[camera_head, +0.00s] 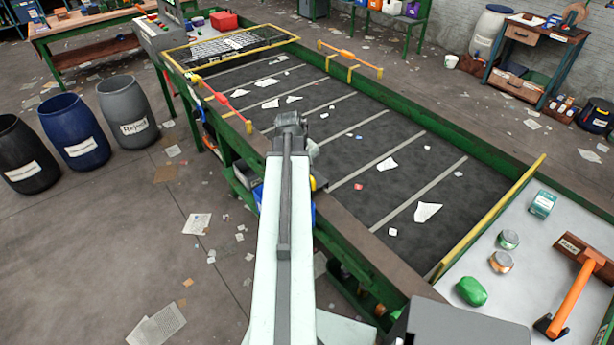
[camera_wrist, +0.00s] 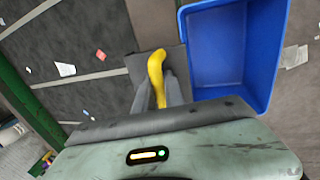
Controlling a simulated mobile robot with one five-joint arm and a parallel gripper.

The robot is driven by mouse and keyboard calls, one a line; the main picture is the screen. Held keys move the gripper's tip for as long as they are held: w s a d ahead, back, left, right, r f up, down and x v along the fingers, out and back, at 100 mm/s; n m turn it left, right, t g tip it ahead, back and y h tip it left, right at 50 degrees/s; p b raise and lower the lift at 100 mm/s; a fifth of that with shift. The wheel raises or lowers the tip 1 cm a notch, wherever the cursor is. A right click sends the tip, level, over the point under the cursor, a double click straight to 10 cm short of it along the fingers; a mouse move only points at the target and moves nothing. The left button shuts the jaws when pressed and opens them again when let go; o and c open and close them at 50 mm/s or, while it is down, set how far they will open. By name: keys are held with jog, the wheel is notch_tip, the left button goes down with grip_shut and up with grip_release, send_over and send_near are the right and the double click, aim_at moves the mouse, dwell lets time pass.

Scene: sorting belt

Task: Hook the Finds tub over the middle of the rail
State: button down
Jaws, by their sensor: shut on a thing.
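An open blue tub (camera_wrist: 234,62) shows from above in the wrist view, with an empty inside. No Finds label is readable on it. A dark grey plate (camera_wrist: 140,66) joins its left side and carries a yellow handle (camera_wrist: 155,62). My gripper (camera_wrist: 157,88) is shut on this handle. The plate lies across the brown-topped rail (camera_wrist: 158,18), with the belt to its left and the tub on the floor side. I cannot tell whether the plate touches the rail. In the head view, my arm mostly hides the tub; blue and yellow bits show beside it. The rail (camera_head: 372,247) runs along the belt's near side.
The dark belt (camera_head: 370,130) carries paper scraps. Red-and-yellow (camera_head: 222,98) and orange (camera_head: 350,53) handles stand along its sides. Black, blue (camera_head: 75,130) and grey (camera_head: 127,110) barrels stand at left.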

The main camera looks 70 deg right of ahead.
jog(key=shift+f+b, duration=0.45)
jog(key=shift+f, duration=0.25)
jog(key=shift+s+a+f+b, duration=0.2)
jog(key=shift+a+f+b, duration=0.5)
jog(key=shift+b, duration=0.35)
jog(key=shift+s+a, duration=0.15)
jog(key=shift+a, duration=0.05)
jog(key=shift+w+d+f, duration=0.3)
jog(key=shift+d+f, duration=0.25)
jog(key=shift+d, duration=0.25)
jog(key=shift+a+r, duration=0.1)
jog(key=shift+r, duration=0.1)
jog(key=c, duration=1.3)
grip_release()
jog(key=shift+c, duration=0.2)
jog(key=shift+w+r, duration=0.1)
